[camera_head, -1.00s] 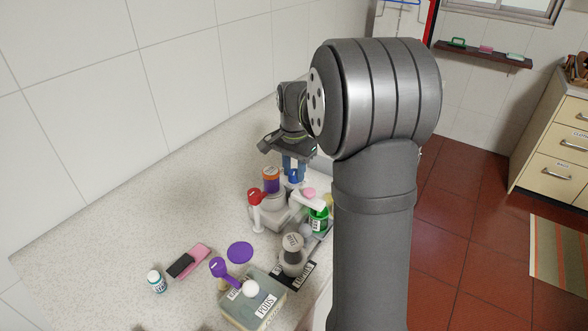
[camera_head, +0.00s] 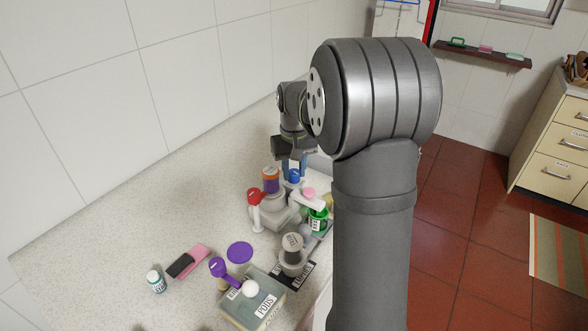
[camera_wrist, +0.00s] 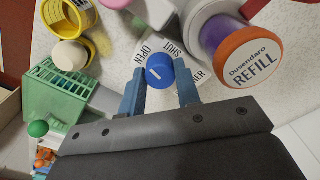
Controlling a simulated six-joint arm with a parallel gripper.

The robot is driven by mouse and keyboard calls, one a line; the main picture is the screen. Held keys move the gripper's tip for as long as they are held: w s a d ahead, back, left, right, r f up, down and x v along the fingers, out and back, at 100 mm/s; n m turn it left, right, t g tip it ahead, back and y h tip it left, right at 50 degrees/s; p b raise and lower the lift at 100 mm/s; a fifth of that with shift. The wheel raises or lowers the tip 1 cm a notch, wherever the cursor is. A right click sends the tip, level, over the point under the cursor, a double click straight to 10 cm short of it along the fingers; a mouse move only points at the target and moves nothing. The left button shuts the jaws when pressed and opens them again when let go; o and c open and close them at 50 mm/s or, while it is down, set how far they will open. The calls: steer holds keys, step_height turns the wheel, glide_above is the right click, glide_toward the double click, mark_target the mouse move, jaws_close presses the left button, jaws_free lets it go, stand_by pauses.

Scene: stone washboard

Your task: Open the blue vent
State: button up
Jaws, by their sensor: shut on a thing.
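The blue vent is a round blue knob (camera_wrist: 159,71) with a short white mark, set on a white dial (camera_wrist: 146,50) lettered OPEN and SHUT. My gripper (camera_wrist: 161,80) has its two blue fingers on either side of the knob and is shut on it. In the head view the blue knob (camera_head: 294,175) shows just below my gripper (camera_head: 293,162). The exact position that the mark points to is hard to tell.
A purple refill jar with an orange lid (camera_wrist: 248,55) stands close to the right of the dial. Counter at the left is mostly clear.

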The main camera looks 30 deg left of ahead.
mark_target(294, 172)
steer(key=shift+n, duration=1.2)
steer(key=o, duration=1)
step_height(294, 172, up, 18)
steer(key=shift+f, duration=0.25)
step_height(294, 172, down, 18)
steer(key=shift+r, duration=0.25)
